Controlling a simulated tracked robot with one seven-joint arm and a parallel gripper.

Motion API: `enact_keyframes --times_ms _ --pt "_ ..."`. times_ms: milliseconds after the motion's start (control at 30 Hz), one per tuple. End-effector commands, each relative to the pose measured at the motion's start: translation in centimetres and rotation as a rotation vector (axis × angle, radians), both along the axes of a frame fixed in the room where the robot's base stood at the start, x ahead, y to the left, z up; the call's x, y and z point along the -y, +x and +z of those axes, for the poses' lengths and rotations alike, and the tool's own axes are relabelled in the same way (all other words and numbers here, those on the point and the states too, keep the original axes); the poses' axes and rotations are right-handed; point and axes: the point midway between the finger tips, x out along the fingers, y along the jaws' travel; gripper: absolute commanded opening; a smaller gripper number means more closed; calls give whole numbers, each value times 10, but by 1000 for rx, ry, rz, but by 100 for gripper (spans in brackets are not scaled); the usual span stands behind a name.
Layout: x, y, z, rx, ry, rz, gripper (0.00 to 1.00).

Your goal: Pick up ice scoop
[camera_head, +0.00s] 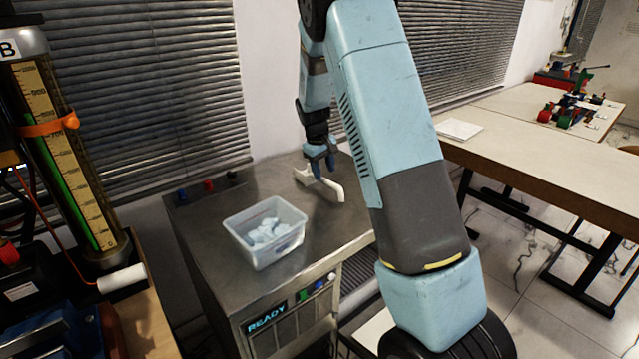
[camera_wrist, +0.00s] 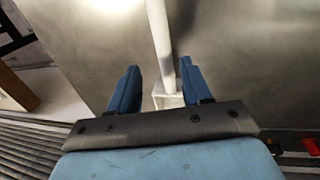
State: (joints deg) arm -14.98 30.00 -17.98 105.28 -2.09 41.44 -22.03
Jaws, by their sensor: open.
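The white ice scoop (camera_head: 327,189) lies on the steel top of the machine, to the right of the ice bin. In the wrist view its long pale handle (camera_wrist: 158,35) runs up from between my fingers, and a wider white part (camera_wrist: 168,96) shows between the fingertips. My gripper (camera_head: 319,165) points down just over the far part of the scoop. In the wrist view my gripper (camera_wrist: 158,88) is open, with a blue finger on each side of the scoop and gaps visible beside it. I cannot tell the exact height of the fingertips.
A clear plastic bin (camera_head: 265,232) with ice pieces stands on the steel machine top (camera_head: 215,285). A gauge column (camera_head: 65,150) stands at left. A wooden table (camera_head: 530,150) is at right. Window blinds are close behind the machine.

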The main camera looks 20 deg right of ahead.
Motion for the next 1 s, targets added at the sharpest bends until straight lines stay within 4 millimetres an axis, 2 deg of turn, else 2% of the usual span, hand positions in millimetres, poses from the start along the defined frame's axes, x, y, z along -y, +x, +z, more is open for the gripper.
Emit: enact_keyframes --times_ms 400,733,1000 --pt "3 -4 -47 -2 -1 -1 49" --pt "4 -3 -52 0 0 0 49" --pt "3 -3 -52 0 0 1 23"
